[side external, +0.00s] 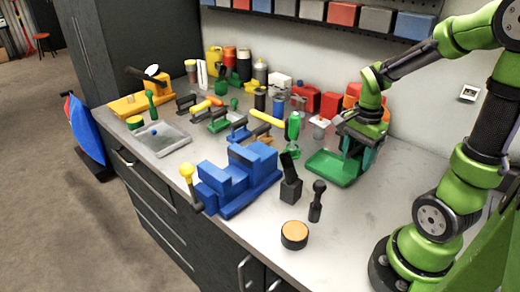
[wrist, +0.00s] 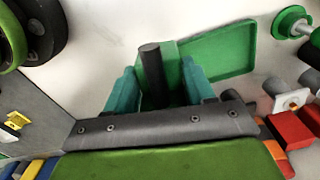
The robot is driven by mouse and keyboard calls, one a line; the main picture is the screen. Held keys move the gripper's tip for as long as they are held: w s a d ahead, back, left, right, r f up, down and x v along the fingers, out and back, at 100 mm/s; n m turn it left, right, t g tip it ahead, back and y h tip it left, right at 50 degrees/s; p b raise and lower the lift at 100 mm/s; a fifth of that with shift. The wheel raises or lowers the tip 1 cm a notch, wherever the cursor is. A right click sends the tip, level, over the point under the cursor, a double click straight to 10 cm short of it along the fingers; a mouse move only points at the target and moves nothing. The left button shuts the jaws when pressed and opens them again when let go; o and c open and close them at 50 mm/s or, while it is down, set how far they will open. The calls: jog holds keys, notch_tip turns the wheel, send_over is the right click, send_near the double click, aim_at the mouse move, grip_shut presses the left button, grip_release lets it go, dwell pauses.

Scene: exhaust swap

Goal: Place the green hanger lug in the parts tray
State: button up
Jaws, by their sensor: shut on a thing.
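My gripper (wrist: 160,88) has teal fingers. It is shut on a green piece with a dark round rod (wrist: 152,72), which looks like the green hanger lug. In the side external view my gripper (side external: 358,142) is at the right of the bench, over the back of a shallow green tray (side external: 325,165); the held piece is largely hidden there. The green tray also shows beyond the fingers in the wrist view (wrist: 225,48). A shallow grey tray (side external: 172,145) with a small blue thing in it lies at the bench's left. I cannot tell which is the parts tray.
A blue stepped block (side external: 235,180), a black holder (side external: 290,188), a black upright tool (side external: 317,202) and a round orange-topped puck (side external: 294,234) stand in front. A green bottle (side external: 293,130) stands left of my gripper. The front right bench is clear.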

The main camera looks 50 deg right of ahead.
jog(key=s+a+f+n, duration=0.1)
jog(key=s+a+f, duration=0.1)
jog(key=s+f, duration=0.2)
jog(key=shift+n, duration=0.5)
jog(key=w+d, duration=0.3)
jog(key=w, duration=0.1)
jog(key=w+d, duration=0.3)
jog(key=w, duration=0.1)
jog(key=w+d+f, duration=0.1)
jog(key=w+d, duration=0.2)
jog(key=w, duration=0.1)
jog(key=shift+w+d, duration=0.15)
jog(key=shift+w, duration=0.25)
jog(key=shift+w+d+f, duration=0.1)
jog(key=shift+w+f, duration=0.05)
jog(key=shift+f, duration=0.75)
jog(key=shift+w+f, duration=0.1)
jog(key=shift+f, duration=0.75)
jog(key=shift+f, duration=0.1)
jog(key=o, duration=1.5)
jog(key=shift+c, duration=0.2)
